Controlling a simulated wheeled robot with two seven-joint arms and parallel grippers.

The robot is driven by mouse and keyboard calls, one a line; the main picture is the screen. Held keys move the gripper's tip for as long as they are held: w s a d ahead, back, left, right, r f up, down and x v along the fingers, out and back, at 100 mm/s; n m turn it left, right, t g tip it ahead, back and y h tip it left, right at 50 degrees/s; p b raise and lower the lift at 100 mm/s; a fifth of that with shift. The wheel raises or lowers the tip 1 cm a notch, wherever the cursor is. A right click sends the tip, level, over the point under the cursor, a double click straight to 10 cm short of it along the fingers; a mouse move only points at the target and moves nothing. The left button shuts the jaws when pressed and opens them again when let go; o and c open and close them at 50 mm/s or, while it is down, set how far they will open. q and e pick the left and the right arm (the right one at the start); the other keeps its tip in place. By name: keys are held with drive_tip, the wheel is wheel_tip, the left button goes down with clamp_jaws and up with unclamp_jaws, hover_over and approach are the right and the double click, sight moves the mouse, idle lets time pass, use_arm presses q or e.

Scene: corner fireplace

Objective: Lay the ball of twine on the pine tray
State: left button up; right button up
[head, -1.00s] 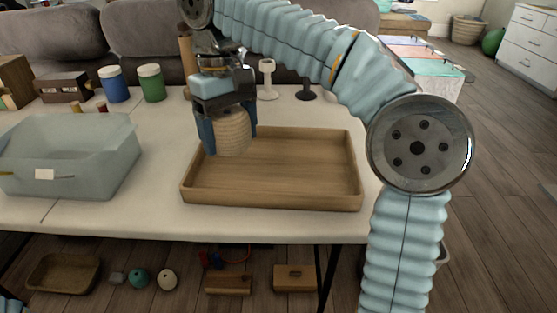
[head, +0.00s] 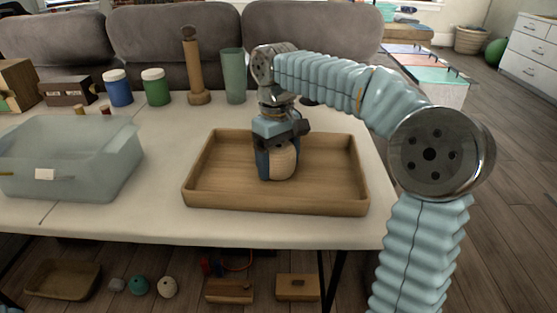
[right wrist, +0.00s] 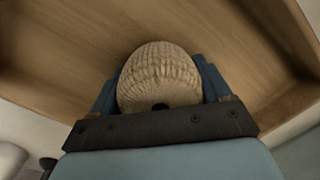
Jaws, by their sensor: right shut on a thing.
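The ball of twine (head: 284,160) is tan and ribbed. It is between the fingers of my right gripper (head: 277,165), which is shut on it. In the head view the ball is over the middle of the pine tray (head: 213,195), low inside its rim; I cannot tell whether it touches the tray floor. In the right wrist view the ball (right wrist: 160,75) sits between the blue fingers, with the tray's wooden floor (right wrist: 90,40) behind it. My left gripper is not in view.
A translucent grey bin (head: 70,160) stands left of the tray. Behind are a blue jar (head: 117,88), a green jar (head: 156,88), a wooden mill (head: 195,75) and a green tumbler (head: 233,76). The white table (head: 150,215) is clear in front.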

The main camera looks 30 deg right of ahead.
drive_tip(key=shift+f, duration=0.15)
drive_tip(key=o, duration=1)
drive_tip(key=shift+o, duration=0.2)
drive_tip(key=r+p, duration=0.1)
drive_tip(key=r, duration=0.3)
drive_tip(key=r+p, duration=0.1)
drive_tip(key=r, duration=0.3)
drive_tip(key=w+r+p, duration=0.1)
drive_tip(key=r, duration=0.3)
drive_tip(key=shift+r, duration=0.2)
